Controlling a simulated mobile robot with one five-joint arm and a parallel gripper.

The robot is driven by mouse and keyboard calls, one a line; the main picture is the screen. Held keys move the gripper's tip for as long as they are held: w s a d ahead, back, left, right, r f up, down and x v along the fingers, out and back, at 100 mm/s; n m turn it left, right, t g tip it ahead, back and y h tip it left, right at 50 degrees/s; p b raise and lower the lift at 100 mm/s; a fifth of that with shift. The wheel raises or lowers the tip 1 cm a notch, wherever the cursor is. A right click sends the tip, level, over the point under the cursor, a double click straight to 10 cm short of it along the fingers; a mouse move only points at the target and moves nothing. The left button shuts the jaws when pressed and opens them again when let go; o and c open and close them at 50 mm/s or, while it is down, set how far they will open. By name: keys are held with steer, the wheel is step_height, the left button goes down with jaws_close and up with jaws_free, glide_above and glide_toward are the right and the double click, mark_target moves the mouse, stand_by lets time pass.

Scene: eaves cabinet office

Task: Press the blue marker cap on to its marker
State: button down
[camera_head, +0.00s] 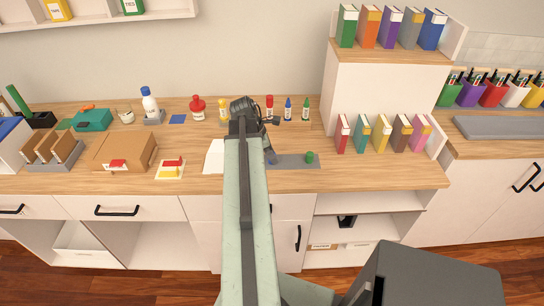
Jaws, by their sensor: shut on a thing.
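A blue-topped marker (288,109) stands upright at the back of the worktop, between a red-topped marker (269,107) and a green-topped marker (306,109). My gripper (273,120) is by the front of the red-topped and blue-topped markers, seen from behind. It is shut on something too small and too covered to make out. A small blue piece (271,158), possibly a cap, shows at the left of a grey tray (292,163), partly beside my arm. A green cap-like piece (309,157) is on the tray's right. I cannot tell whether gripper and markers touch.
A yellow-topped item (222,109) and a red bottle (197,108) stand left of my gripper. A white shelf unit (385,90) with several coloured binders stands at the right. A cardboard box (124,152) is at the left. The worktop (360,178) is bare at front right.

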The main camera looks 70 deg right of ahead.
step_height(320, 180, up, 10)
steer(key=p, duration=1)
steer(key=shift+r, duration=0.15)
